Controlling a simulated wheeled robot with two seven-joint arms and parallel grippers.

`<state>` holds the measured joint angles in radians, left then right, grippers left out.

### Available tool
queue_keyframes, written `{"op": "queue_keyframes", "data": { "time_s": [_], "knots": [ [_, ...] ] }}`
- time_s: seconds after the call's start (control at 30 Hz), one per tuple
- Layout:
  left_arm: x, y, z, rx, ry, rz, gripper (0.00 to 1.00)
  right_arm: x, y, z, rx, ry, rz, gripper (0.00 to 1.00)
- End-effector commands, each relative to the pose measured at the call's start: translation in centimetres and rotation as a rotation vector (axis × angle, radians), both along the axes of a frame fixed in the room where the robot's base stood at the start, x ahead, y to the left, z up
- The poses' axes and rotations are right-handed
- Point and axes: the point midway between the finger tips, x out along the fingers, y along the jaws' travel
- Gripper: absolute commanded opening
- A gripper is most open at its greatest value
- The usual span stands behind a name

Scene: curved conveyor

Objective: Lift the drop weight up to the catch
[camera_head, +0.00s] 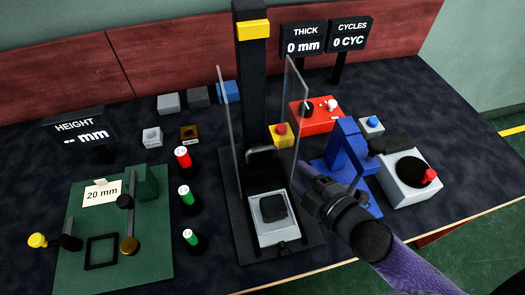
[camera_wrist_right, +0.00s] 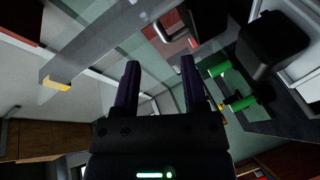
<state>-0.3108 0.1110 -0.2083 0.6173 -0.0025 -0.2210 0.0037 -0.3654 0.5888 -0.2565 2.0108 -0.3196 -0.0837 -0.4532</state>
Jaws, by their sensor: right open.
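A tall black column (camera_head: 250,85) stands mid-table with a yellow band (camera_head: 253,29) near its top, which may be the catch. A black block (camera_head: 262,158) low against the column may be the drop weight. Below it, a dark pad (camera_head: 272,207) rests on a light grey tray (camera_head: 275,234). My right gripper (camera_head: 306,172) is beside the right clear panel, right of the black block and apart from it as far as I can tell. In the right wrist view its two fingers (camera_wrist_right: 160,65) are apart with nothing between them. My left gripper is out of view.
Clear panels (camera_head: 229,130) flank the column. A blue stand (camera_head: 348,150) and a grey box with a red knob (camera_head: 405,182) lie right, near my arm. A red box (camera_head: 315,116) is behind. A green board (camera_head: 90,262) and several capped cylinders (camera_head: 184,157) are left.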

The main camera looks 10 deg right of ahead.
Motion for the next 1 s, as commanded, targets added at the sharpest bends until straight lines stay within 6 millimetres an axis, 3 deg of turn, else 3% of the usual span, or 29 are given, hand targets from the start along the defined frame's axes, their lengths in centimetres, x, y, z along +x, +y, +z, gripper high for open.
{"op": "queue_keyframes", "data": {
  "time_s": [0.1, 0.17, 0.27, 0.7, 1.0],
  "knots": [
    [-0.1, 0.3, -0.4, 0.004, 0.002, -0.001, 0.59, -1.1, 0.3, 0.1, -0.201, -0.132, 0.081, 0.55],
    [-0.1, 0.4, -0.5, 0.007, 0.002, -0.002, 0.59, -1.1, 0.5, 0.2, -0.238, -0.16, 0.096, 0.55],
    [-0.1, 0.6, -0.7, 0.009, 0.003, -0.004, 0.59, 0.0, 1.0, 0.1, -0.244, -0.167, 0.098, 0.55],
    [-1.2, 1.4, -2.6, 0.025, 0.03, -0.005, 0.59, 8.1, 4.8, -1.6, -0.242, -0.161, 0.097, 0.55],
    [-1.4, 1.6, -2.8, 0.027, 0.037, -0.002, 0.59, 9.5, 5.4, -1.7, -0.242, -0.158, 0.098, 0.55]
  ]
}}
